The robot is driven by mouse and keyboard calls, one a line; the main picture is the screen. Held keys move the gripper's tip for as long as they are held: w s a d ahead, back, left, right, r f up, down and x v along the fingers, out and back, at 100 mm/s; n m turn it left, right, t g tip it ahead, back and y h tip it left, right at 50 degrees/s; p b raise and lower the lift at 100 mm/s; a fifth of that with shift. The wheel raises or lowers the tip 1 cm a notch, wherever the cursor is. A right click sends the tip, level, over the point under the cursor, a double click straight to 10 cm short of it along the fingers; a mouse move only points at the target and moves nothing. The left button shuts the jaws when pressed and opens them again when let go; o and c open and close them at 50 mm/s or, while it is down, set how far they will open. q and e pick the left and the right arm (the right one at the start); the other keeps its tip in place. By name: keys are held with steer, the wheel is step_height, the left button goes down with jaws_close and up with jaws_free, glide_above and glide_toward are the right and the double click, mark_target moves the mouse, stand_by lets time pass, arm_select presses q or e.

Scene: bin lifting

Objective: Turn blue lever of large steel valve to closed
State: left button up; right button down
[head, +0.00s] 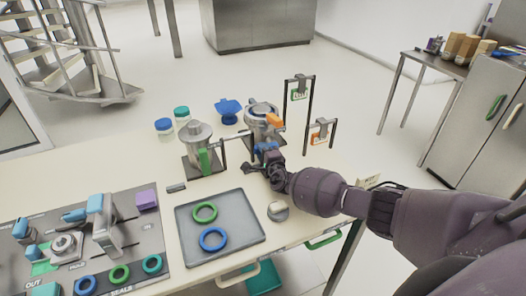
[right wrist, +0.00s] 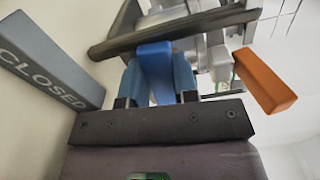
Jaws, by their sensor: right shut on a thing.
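The large steel valve assembly (head: 262,127) stands on the table at the centre. Its blue lever (head: 266,147) shows low at the front. My right gripper (head: 266,162) reaches it from the right and is shut on the lever. In the right wrist view the blue lever (right wrist: 155,68) sits between the two fingers of my gripper (right wrist: 157,85). A grey plate marked CLOSED (right wrist: 50,65) lies to the left there. The valve's metal body is partly hidden behind a dark bar (right wrist: 170,33). My left gripper is not in view.
An orange lever (head: 274,120) sits above the blue one. A steel vessel (head: 198,142) with a green lever (head: 205,161) stands to the left. A grey tray (head: 250,236) with two rings and a silver ball (head: 278,211) lie in front. Tagged stands (head: 309,100) are behind right.

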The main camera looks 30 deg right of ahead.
steer(key=c, duration=1)
jaws_free()
steer(key=shift+o, duration=0.6)
arm_select(q)
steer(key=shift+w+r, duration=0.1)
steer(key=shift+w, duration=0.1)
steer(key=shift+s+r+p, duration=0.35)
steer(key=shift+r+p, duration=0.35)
steer(key=shift+p, duration=0.45)
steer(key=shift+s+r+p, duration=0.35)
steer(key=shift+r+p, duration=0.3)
steer(key=shift+p, duration=0.5)
arm_select(e)
step_height(320, 180, up, 20)
